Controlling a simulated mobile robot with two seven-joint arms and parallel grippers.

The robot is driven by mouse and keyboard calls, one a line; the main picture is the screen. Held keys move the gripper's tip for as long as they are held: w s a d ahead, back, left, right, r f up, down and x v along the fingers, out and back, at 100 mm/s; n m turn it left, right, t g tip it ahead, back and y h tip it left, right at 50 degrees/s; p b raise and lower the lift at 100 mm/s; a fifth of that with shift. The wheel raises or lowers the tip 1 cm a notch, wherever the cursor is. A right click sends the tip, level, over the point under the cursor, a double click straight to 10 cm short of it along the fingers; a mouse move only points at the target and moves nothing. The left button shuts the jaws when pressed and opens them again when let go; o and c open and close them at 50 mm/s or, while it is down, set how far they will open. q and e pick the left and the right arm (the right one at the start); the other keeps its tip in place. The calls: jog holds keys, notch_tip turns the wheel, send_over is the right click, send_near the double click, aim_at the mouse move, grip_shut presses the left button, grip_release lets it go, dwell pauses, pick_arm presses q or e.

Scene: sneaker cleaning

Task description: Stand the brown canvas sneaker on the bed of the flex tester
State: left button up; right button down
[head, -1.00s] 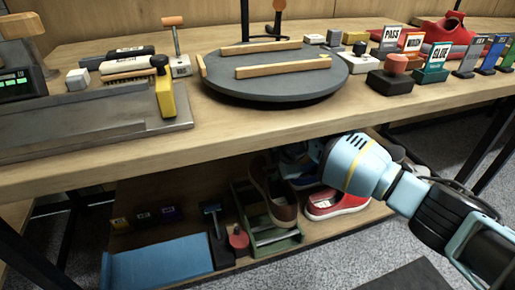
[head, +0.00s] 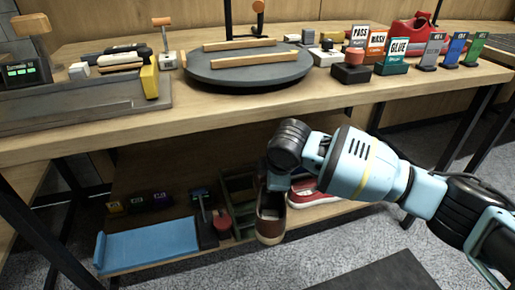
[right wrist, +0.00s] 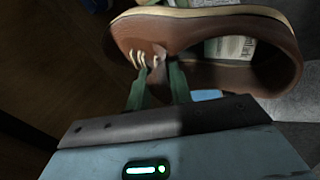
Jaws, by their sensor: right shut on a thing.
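The brown canvas sneaker (head: 270,226), with a pale sole edge, hangs toe down at the front edge of the lower shelf in the head view. In the right wrist view the sneaker (right wrist: 205,50) lies across the top of the picture, its laces by the fingertips. My right gripper (right wrist: 158,75) is shut on the sneaker's upper near the laces; in the head view my wrist hides the fingers. A grey machine with a green display (head: 27,70) and a flat grey bed (head: 95,104), apparently the flex tester, stands at the left of the tabletop. My left gripper is out of view.
The tabletop edge overhangs the lower shelf. A green crate (head: 238,186), a red sneaker (head: 312,194) and a blue tray (head: 150,246) sit on that shelf. A round dark turntable (head: 248,74) and a yellow-bodied tool (head: 150,78) stand on the table.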

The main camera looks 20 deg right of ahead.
aim_at(280, 220)
jog(key=s+r+m+h, duration=0.1)
jog(key=s+m, duration=0.1)
jog(key=s, duration=0.1)
jog(key=s+a+r+m+h, duration=0.1)
jog(key=s+r+m, duration=0.1)
jog(key=s, duration=0.2)
jog(key=s+r+m+h, duration=0.1)
jog(key=s+m, duration=0.2)
jog(key=s, duration=0.1)
jog(key=shift+a+r+g, duration=0.2)
jog(key=shift+r+g, duration=0.05)
jog(key=shift+g, duration=0.15)
jog(key=s+d+r+m+g+h, duration=0.1)
jog(key=s+d+m, duration=0.1)
jog(key=s+m, duration=0.2)
jog(key=s+d+r+m+g+h, duration=0.1)
jog(key=s+d+m, duration=0.2)
jog(key=s, duration=0.5)
jog(key=shift+s+r+m+g, duration=0.3)
jog(key=shift+r+m+g, duration=0.1)
jog(key=shift+m, duration=0.3)
